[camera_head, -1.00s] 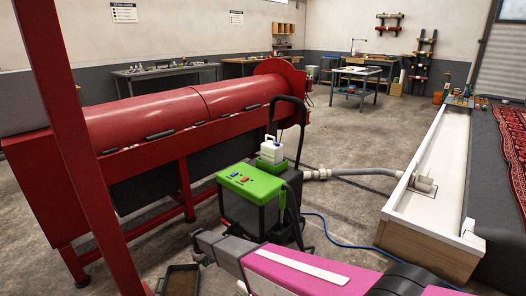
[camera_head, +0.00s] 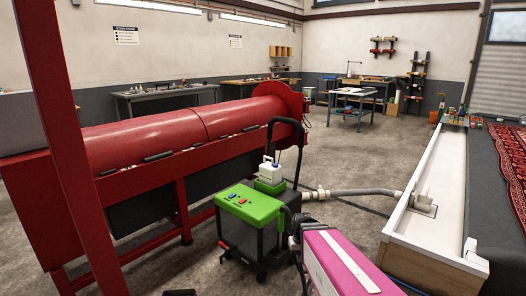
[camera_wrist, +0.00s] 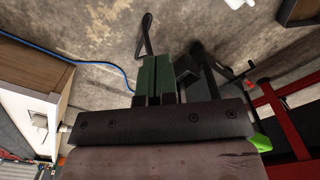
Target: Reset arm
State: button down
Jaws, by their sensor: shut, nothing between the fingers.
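My gripper (camera_wrist: 159,78) shows in the wrist view as two dark green fingers side by side beyond a dark bar. It is shut and empty, above the concrete floor. In the head view my arm's pink link (camera_head: 345,262) rises from the bottom edge, just right of the green-topped cart. The gripper itself cannot be made out in the head view.
A wheeled cart with a green top (camera_head: 250,206) and black handle stands close to my arm. A long red machine (camera_head: 150,140) is at left. A white trough (camera_head: 428,190) and patterned rug (camera_head: 510,150) are at right. Open floor (camera_head: 345,150) lies behind the cart.

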jog(key=shift+m, duration=0.6)
jog(key=s+d+r, duration=0.1)
jog(key=d, duration=0.1)
jog(key=s+d+r, duration=0.1)
jog(key=s, duration=0.1)
jog(key=shift+s+d+r, duration=0.25)
jog(key=shift+d+r, duration=0.15)
